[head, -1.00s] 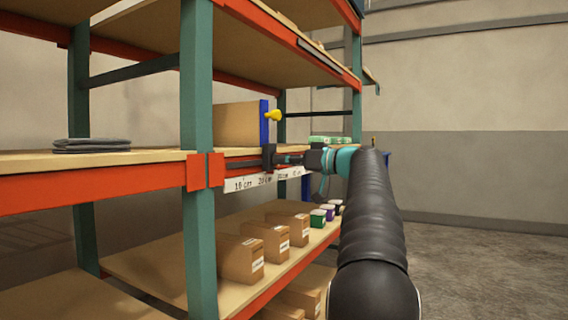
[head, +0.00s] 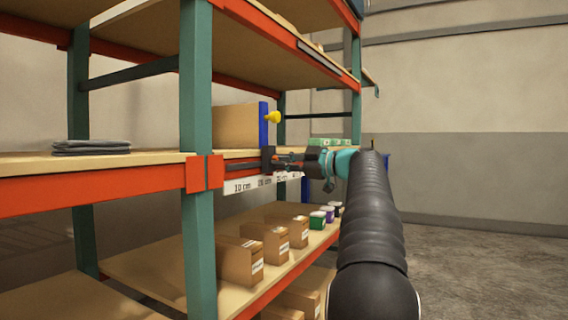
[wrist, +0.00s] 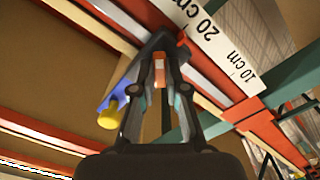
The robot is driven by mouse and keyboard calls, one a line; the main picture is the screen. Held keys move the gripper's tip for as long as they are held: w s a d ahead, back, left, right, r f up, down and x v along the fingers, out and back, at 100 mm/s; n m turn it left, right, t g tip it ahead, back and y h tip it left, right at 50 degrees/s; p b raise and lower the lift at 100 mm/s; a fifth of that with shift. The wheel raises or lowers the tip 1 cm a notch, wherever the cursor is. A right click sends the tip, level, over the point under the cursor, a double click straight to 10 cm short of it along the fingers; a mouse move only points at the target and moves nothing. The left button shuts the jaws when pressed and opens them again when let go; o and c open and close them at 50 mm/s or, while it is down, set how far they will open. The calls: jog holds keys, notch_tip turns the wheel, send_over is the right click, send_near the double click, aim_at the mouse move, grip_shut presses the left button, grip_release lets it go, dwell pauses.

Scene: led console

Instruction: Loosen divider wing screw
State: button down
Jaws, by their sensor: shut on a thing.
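The blue divider (head: 264,124) stands upright on the middle shelf, with a yellow knob (head: 273,117) on it. A dark clamp (head: 268,157) sits at the divider's foot on the shelf's front edge. My gripper (head: 279,160) reaches it from the right, with its fingertips at the clamp. In the wrist view my gripper (wrist: 161,80) is shut on a small orange-brown piece (wrist: 159,70), which appears to be the wing screw, just in front of the dark clamp. The fingers hide part of the screw. The yellow knob (wrist: 108,113) and blue divider also show there, left of the fingers.
A white scale strip (head: 262,183) with cm marks runs along the shelf front below the clamp. A teal upright post (head: 198,120) stands to the left. Folded grey cloth (head: 92,146) lies at the left.

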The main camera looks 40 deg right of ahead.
jog(key=n, duration=0.9)
jog(key=shift+a+r, duration=0.1)
jog(key=shift+n, duration=0.4)
jog(key=c, duration=1.2)
grip_release()
jog(key=shift+w+a, duration=0.1)
jog(key=shift+w, duration=0.05)
jog(key=shift+d, duration=0.2)
jog(key=v, duration=1.2)
jog(key=shift+a, duration=0.1)
